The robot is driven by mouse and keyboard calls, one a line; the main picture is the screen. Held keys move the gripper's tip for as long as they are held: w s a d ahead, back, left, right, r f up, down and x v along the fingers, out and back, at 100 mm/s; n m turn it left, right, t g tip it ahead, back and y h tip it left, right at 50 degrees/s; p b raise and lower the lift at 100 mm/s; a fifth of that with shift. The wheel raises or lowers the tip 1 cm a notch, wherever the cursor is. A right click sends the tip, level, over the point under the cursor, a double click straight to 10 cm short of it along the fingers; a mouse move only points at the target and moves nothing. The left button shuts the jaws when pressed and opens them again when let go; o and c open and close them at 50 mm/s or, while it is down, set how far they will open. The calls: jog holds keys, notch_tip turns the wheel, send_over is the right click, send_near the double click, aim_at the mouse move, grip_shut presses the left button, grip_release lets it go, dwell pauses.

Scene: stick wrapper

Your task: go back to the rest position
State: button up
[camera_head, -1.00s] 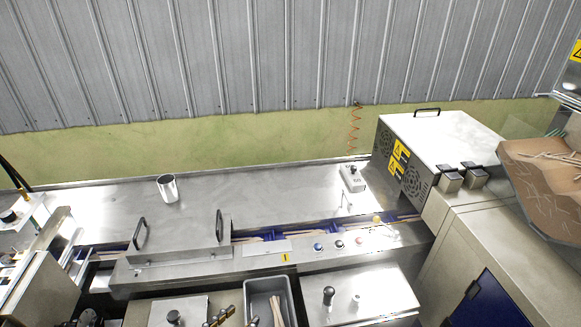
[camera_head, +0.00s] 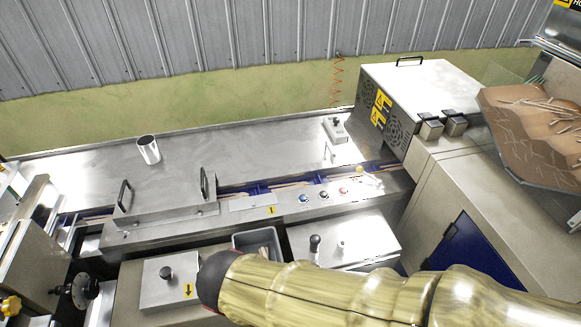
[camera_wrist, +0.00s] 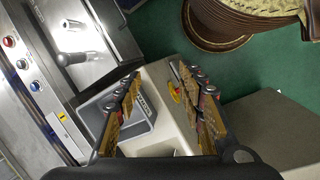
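My gripper (camera_wrist: 165,110) shows in the wrist view with its two jointed, gold-padded fingers apart and nothing between them. Below it are a grey bin (camera_wrist: 145,133), partly covered by the left finger, and a beige machine top. In the head view my gold arm comes in from the lower right and ends in a dark rounded part over the front of the machine. The fingers cannot be made out there.
The steel machine bench (camera_head: 200,160) carries a metal cup (camera_head: 148,150) and a handled cover (camera_head: 165,198). Coloured buttons (camera_head: 324,194) line its front. A fan-vented box (camera_head: 420,85) and a tray of sticks (camera_head: 530,125) stand at right. Green floor (camera_wrist: 165,30) shows in the wrist view.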

jog(key=w+d+r+m+t+y, duration=0.1)
jog(key=w+d+r+m, duration=0.1)
jog(key=d+r+m, duration=0.5)
jog(key=w+d+r+m+t+y, duration=0.2)
jog(key=d+r+m, duration=0.4)
jog(key=d, duration=0.7)
jog(key=shift+d+r+m, duration=0.35)
jog(key=shift+d+m, duration=0.05)
jog(key=shift+m, duration=0.5)
